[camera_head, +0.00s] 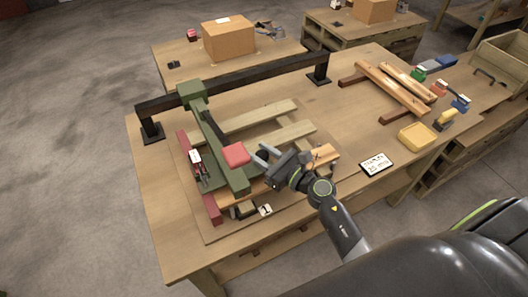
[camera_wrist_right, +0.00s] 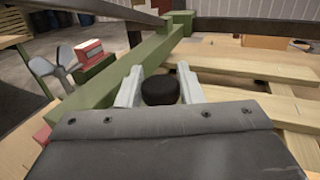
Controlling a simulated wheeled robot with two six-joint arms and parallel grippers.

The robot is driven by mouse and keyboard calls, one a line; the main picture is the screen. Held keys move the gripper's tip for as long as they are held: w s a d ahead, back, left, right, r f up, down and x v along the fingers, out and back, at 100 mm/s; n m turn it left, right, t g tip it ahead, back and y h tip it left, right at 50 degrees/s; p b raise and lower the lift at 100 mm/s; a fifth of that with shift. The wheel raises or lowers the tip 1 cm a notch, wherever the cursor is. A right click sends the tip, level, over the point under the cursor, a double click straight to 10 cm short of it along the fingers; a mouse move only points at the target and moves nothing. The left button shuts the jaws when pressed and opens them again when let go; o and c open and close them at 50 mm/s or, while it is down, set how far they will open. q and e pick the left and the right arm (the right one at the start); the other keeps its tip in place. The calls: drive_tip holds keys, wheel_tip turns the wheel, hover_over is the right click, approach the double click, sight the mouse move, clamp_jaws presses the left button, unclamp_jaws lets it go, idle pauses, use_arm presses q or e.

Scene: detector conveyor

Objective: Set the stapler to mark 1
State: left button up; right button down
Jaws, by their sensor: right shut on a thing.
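A green beam (camera_head: 215,140) spans the wooden jig on the table, and it also shows in the wrist view (camera_wrist_right: 118,65). A red block (camera_head: 236,154) sits against the beam's right side. A red and dark tool with a white label (camera_head: 197,162) lies left of the beam; I cannot tell for sure that it is the stapler. My right gripper (camera_head: 264,156) is beside the red block. In the wrist view its fingers are shut on a round black knob (camera_wrist_right: 160,91). I cannot make out mark 1. My left gripper is not in view.
A dark rail (camera_head: 240,80) stands behind the jig. Pale slats (camera_head: 250,118) lie across the jig. A small sign (camera_head: 377,164), a yellow tray (camera_head: 417,136) and wooden bars (camera_head: 392,90) are to the right. A cardboard box (camera_head: 228,38) stands on the table behind.

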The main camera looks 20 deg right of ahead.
idle(0.3)
drive_tip(key=c, duration=1)
unclamp_jaws()
drive_tip(key=shift+c, duration=0.2)
drive_tip(key=shift+s, duration=0.1)
drive_tip(key=b+v, duration=0.7)
drive_tip(key=v, duration=1)
drive_tip(key=shift+s, duration=0.15)
